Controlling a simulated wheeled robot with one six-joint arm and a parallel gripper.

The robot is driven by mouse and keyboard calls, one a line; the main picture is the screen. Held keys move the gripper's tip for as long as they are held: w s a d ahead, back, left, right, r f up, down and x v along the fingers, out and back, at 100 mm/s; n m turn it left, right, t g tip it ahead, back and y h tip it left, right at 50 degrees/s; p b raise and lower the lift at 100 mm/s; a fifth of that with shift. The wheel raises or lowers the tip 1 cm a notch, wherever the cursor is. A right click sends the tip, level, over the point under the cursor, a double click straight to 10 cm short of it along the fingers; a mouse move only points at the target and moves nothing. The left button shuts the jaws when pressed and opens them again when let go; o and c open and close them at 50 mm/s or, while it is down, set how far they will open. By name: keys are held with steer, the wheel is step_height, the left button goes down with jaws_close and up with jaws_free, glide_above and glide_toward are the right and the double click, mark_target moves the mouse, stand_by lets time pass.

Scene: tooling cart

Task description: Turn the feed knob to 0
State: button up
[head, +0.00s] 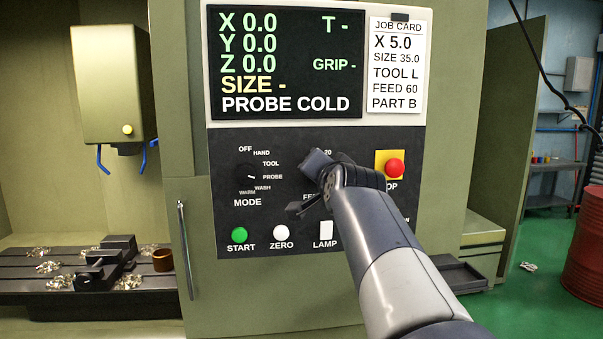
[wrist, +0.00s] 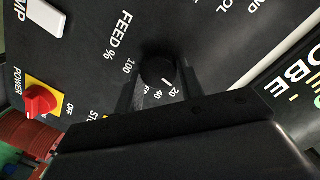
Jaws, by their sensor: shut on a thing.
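The feed knob (wrist: 158,70) is a round black knob on the black control panel, seen in the wrist view. My gripper (wrist: 157,86) is shut on it, with one finger on each side. A small white mark shows at the knob's edge close to the 20 label. The labels 20, 40 and 100 show around it; the 0 label is not visible. In the head view my gripper (head: 318,172) covers the knob, leaving only the 20 and part of the FEED label in sight.
The mode knob (head: 247,176) is left of my gripper and the red stop button (head: 394,168) is right. The green start (head: 240,235), white zero (head: 281,233) and lamp (head: 326,232) buttons sit below. The display (head: 285,62) and job card (head: 396,65), reading FEED 60, are above.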

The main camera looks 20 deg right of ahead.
steer(key=shift+f+n, duration=0.1)
steer(key=shift+n, duration=0.5)
steer(key=o, duration=1)
steer(key=b+v, duration=0.2)
steer(key=v, duration=0.9)
steer(key=shift+b, duration=0.4)
steer(key=shift+w, duration=0.2)
steer(key=p+x, duration=0.2)
steer(key=x, duration=0.8)
steer(key=shift+w+p, duration=0.3)
steer(key=shift+p, duration=0.05)
